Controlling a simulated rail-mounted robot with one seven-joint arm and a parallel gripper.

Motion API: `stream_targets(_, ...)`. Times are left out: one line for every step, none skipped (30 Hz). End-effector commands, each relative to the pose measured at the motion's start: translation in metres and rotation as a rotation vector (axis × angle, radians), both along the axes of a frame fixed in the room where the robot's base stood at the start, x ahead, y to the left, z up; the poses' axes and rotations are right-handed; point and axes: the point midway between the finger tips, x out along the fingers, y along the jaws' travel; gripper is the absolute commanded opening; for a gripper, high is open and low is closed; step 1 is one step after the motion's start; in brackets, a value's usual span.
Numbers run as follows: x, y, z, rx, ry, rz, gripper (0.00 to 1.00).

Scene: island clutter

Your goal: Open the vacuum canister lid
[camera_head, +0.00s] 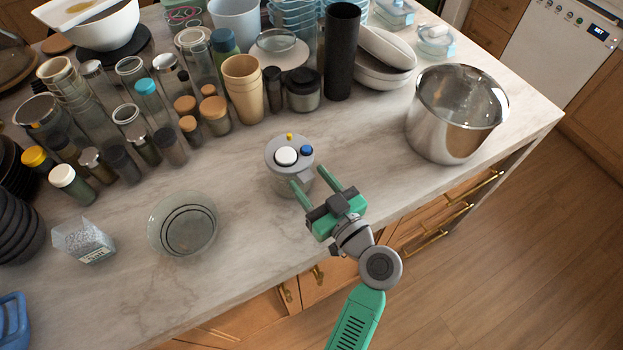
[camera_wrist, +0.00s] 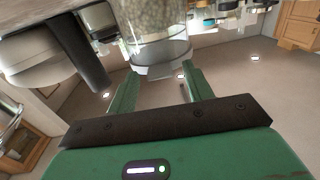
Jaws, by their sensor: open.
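The vacuum canister (camera_head: 288,183) stands upright on the marble counter. Its round grey lid (camera_head: 276,146) is on top, with a large white button (camera_head: 286,156), a blue knob (camera_head: 306,150) and a small yellow piece (camera_head: 289,136). My green gripper (camera_head: 310,177) is open at the canister's near right side. One finger overlaps the canister in the head view; I cannot tell if it touches. In the wrist view, which looks inverted, a clear vessel with speckled beige contents (camera_wrist: 150,17) appears beyond my open fingers (camera_wrist: 163,76), probably the canister.
A glass bowl (camera_head: 184,224) sits to the left and a steel pot (camera_head: 440,130) to the right. The counter between canister and pot is clear.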

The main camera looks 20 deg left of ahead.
Motion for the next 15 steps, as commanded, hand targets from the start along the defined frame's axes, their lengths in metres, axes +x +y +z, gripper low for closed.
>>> stream_targets(0.0016, 0.0030, 0.0005, -0.001, -0.001, 0.001, 0.51)
stream_targets(0.0024, 0.0039, 0.0003, -0.001, -0.001, 0.000, 0.51)
stream_targets(0.0029, 0.0047, 0.0000, 0.000, 0.000, 0.000, 0.51)
stream_targets(0.0031, 0.0050, -0.0002, -0.001, 0.001, -0.001, 0.51)
stream_targets(0.0032, 0.0051, -0.0002, -0.001, 0.001, -0.001, 0.51)
stream_targets(0.0032, 0.0049, -0.0003, -0.001, 0.001, -0.001, 0.51)
stream_targets(0.0032, 0.0049, -0.0003, -0.001, 0.001, -0.001, 0.51)
stream_targets(0.0031, 0.0049, -0.0003, -0.001, 0.001, -0.001, 0.51)
stream_targets(0.0031, 0.0049, -0.0003, -0.001, 0.001, -0.001, 0.51)
stream_targets(0.0031, 0.0049, -0.0003, -0.001, 0.001, -0.001, 0.47)
stream_targets(0.0030, 0.0048, -0.0002, -0.001, 0.001, -0.001, 0.41)
stream_targets(0.0030, 0.0048, -0.0002, -0.001, 0.001, -0.001, 0.33)
stream_targets(0.0030, 0.0048, -0.0002, -0.001, 0.001, -0.001, 0.27)
stream_targets(0.0030, 0.0048, -0.0002, -0.001, 0.001, -0.001, 0.21)
stream_targets(0.0030, 0.0047, -0.0002, -0.001, 0.001, -0.001, 0.14)
